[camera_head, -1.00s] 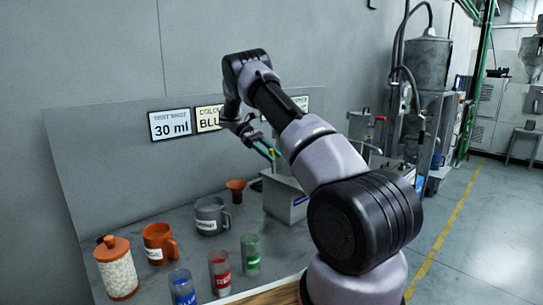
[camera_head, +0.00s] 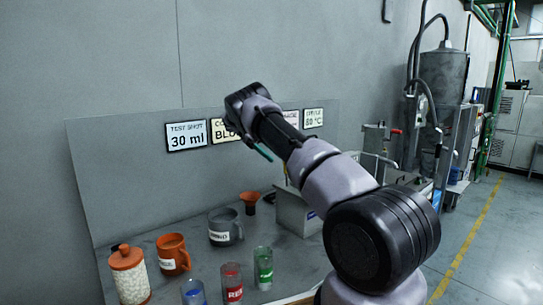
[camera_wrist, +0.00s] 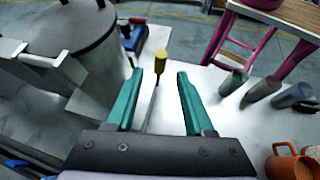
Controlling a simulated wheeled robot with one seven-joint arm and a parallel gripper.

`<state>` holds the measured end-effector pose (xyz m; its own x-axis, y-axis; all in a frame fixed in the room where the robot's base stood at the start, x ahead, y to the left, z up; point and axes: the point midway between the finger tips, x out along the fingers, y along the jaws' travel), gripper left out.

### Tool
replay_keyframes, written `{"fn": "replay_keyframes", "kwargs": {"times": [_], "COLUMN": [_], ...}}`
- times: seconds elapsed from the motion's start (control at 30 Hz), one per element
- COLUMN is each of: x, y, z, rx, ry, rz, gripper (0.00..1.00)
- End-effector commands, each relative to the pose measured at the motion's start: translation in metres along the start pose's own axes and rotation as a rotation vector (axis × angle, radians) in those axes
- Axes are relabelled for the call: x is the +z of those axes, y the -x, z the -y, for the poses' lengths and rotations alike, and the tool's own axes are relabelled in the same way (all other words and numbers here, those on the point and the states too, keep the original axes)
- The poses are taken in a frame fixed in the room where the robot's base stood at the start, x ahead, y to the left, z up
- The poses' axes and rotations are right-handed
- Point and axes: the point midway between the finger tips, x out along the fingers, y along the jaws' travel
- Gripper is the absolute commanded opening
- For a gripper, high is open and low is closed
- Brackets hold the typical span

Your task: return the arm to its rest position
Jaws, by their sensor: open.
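My arm reaches from the lower right of the head view up toward the panel, its elbow bent. My gripper shows there only as a teal finger (camera_head: 264,152) beside the arm; the rest is hidden. In the wrist view my gripper (camera_wrist: 158,78) is open, its two teal fingers apart with nothing clamped. A thin rod with a yellow knob (camera_wrist: 161,62) shows in the gap between the fingers, apart from both; how far beyond them it is I cannot tell.
Below the arm are a grey box (camera_head: 295,212), an orange funnel (camera_head: 249,201), a grey jug (camera_head: 224,228), an orange mug (camera_head: 173,254), a lidded jar (camera_head: 129,275) and blue, red (camera_head: 232,283) and green (camera_head: 263,267) cups. Signs (camera_head: 187,135) hang behind. Open floor lies right.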

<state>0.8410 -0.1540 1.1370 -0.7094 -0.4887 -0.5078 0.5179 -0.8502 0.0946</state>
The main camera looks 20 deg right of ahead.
Motion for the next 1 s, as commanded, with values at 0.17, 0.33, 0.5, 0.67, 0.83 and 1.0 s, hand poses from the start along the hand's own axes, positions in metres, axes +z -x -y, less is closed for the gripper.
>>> {"fn": "replay_keyframes", "kwargs": {"times": [0.17,0.33,0.5,0.67,0.83,1.0], "x": [-0.001,-0.001,-0.001,0.011,0.059,0.116], "y": [0.003,0.003,0.003,0.005,0.006,0.001], "z": [0.000,0.000,0.000,-0.002,-0.009,-0.011], "rx": [0.002,0.002,0.002,-0.007,-0.038,-0.069], "ry": [0.000,0.001,0.000,-0.002,-0.016,-0.036], "rz": [-0.002,-0.002,-0.002,-0.016,-0.080,-0.184], "gripper": [0.53,0.53,0.53,0.53,0.53,0.53]}}
